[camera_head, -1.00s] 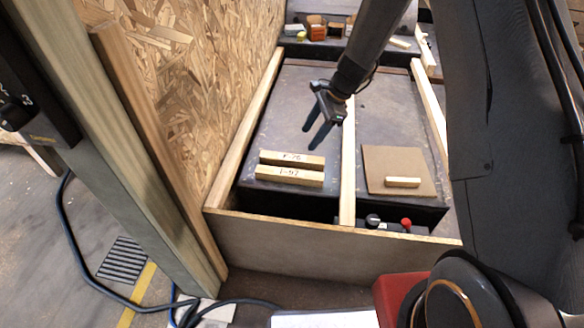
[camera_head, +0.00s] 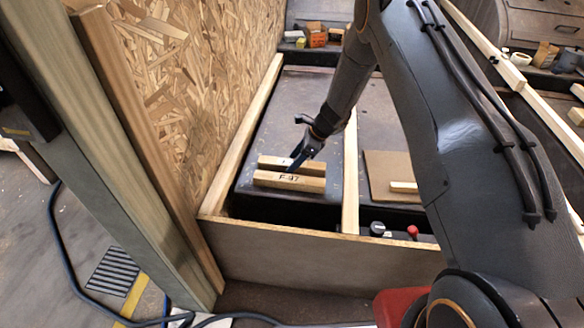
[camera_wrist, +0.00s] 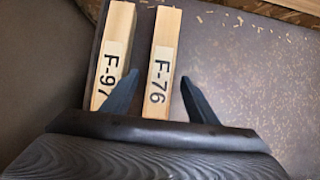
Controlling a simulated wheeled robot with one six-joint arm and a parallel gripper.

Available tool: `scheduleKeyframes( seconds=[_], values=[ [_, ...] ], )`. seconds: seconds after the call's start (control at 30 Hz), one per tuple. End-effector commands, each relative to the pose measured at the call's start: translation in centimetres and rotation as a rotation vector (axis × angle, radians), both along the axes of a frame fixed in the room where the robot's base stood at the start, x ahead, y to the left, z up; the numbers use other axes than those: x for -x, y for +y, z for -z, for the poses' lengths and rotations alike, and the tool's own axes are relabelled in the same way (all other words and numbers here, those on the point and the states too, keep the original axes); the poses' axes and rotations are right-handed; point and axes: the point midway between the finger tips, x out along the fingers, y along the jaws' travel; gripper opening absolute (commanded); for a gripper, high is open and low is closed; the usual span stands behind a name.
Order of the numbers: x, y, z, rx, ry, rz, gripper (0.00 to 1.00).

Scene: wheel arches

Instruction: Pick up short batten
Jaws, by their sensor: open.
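Two pale wooden battens lie side by side on the dark panel. The one labelled F-97 (camera_head: 268,180) is in front in the head view and at left in the wrist view (camera_wrist: 114,40). The one labelled F-76 (camera_head: 272,161) lies behind it and shows in the wrist view (camera_wrist: 166,36). My gripper (camera_head: 296,162) is over the battens, open and empty. In the wrist view its fingers (camera_wrist: 158,77) are on either side of F-76, the left one overlapping F-97's edge. I cannot tell how far above the battens the fingertips are.
A small unlabelled wooden piece (camera_head: 402,187) lies on a brown board (camera_head: 382,168) to the right, partly behind my arm. Wooden rails (camera_head: 350,190) divide the panel. A front board (camera_head: 300,262) and an OSB wall (camera_head: 200,90) border it.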

Motion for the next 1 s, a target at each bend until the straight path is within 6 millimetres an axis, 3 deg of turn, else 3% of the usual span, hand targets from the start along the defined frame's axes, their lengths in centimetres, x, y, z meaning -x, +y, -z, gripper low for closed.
scheduleKeyframes(
  seconds=[0.1, 0.33, 0.37, 0.63, 0.87, 1.0],
  values=[
    [-0.2, 0.8, 1.4, 0.0, 0.0, -0.001, 0.53],
    [-0.2, 0.9, 1.6, 0.0, 0.0, -0.001, 0.53],
    [-0.2, 0.9, 1.6, 0.0, 0.0, -0.001, 0.52],
    [-0.2, 0.9, 1.6, 0.0, 0.0, -0.001, 0.06],
    [-0.2, 0.9, 1.5, 0.0, 0.0, -0.001, 0.04],
    [-0.3, 0.9, 0.3, -0.001, -0.002, 0.0, 0.04]
  ],
)
